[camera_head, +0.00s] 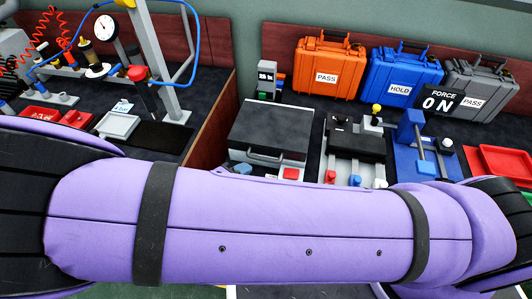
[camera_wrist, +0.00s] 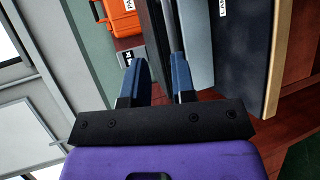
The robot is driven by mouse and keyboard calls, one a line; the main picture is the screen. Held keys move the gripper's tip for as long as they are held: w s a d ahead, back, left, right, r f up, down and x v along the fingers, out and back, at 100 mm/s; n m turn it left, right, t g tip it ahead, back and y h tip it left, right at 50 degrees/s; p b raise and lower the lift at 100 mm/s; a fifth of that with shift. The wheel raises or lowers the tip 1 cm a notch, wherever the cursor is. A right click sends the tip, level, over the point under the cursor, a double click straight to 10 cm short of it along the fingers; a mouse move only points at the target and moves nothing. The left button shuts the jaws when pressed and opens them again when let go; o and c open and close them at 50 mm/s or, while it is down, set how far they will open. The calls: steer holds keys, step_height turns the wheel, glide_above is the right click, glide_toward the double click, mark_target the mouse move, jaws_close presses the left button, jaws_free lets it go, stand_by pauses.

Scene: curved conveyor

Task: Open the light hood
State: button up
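A grey box with a dark flat lid (camera_head: 272,126) and a bar handle (camera_head: 278,159) on its front stands on the bench in the head view. It looks like the light hood, and its lid appears closed. My gripper (camera_wrist: 158,70) shows only in the wrist view. Its two blue fingers are apart, with dark and grey upright surfaces beyond them. I see nothing clearly held between them. Whether the fingers are near the handle cannot be told. My purple arm crosses the front of the head view and hides the near bench edge.
A black-topped fixture (camera_head: 355,146) and a blue press (camera_head: 412,140) stand right of the box. A red tray (camera_head: 500,160) lies far right. A wooden divider (camera_head: 212,122) stands left.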

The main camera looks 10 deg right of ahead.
mark_target(263, 158)
steer(key=w+d+f, duration=0.1)
steer(key=w+d, duration=0.1)
steer(key=w+d+f+t, duration=0.1)
steer(key=w+d+f, duration=0.1)
steer(key=w, duration=0.1)
steer(key=w+d+f+n+t, duration=0.1)
steer(key=w+d, duration=0.1)
steer(key=w, duration=0.1)
steer(key=shift+d+f, duration=0.25)
steer(key=shift+f, duration=0.15)
jaws_close()
